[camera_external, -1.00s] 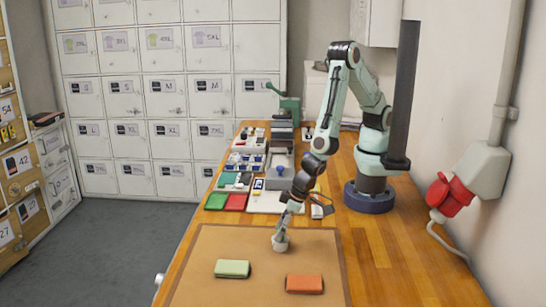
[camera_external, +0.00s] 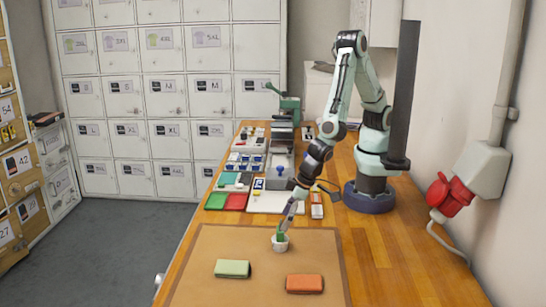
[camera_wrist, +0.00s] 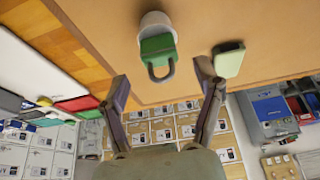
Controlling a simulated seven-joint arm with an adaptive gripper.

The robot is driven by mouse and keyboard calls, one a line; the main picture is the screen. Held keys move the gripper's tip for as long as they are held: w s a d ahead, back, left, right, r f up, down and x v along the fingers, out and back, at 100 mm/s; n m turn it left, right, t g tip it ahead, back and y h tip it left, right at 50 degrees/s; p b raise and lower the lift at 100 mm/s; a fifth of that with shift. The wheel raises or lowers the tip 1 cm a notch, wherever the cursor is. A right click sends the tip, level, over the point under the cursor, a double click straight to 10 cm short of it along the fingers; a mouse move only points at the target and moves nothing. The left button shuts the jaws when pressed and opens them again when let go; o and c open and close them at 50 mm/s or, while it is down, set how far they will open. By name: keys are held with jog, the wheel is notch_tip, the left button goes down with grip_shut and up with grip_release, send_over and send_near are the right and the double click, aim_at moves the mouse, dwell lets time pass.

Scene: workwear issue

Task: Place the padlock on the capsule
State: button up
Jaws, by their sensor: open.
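A green padlock (camera_wrist: 157,48) sits on a small white cup-shaped piece, apparently the capsule (camera_wrist: 155,20), with its shackle pointing toward my gripper. In the external view the padlock (camera_external: 280,236) shows as a small green patch over the white capsule (camera_external: 280,246) on the brown mat. My gripper (camera_wrist: 162,78) is open, its two fingers spread to either side of the shackle with visible gaps. In the external view my gripper (camera_external: 287,225) is just above the padlock. How the padlock's underside meets the capsule is hidden.
A light green block (camera_external: 232,268) and an orange block (camera_external: 304,284) lie on the brown mat (camera_external: 210,243) in front. Trays and small items, including a red piece (camera_external: 236,202), stand farther back. The mat around the capsule is clear.

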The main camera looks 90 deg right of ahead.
jog(key=v, duration=0.8)
jog(key=d+r+g, duration=0.1)
jog(key=d+r, duration=0.2)
jog(key=d, duration=0.4)
jog(key=d+r+g, duration=0.1)
jog(key=d+r, duration=0.2)
jog(key=d, duration=0.4)
jog(key=s+d+r+n+g, duration=0.1)
jog(key=s+d+r+g, duration=0.1)
jog(key=s+d, duration=0.9)
jog(key=shift+d+r+g+y, duration=0.2)
jog(key=shift+r+g+y, duration=0.2)
jog(key=shift+r, duration=0.45)
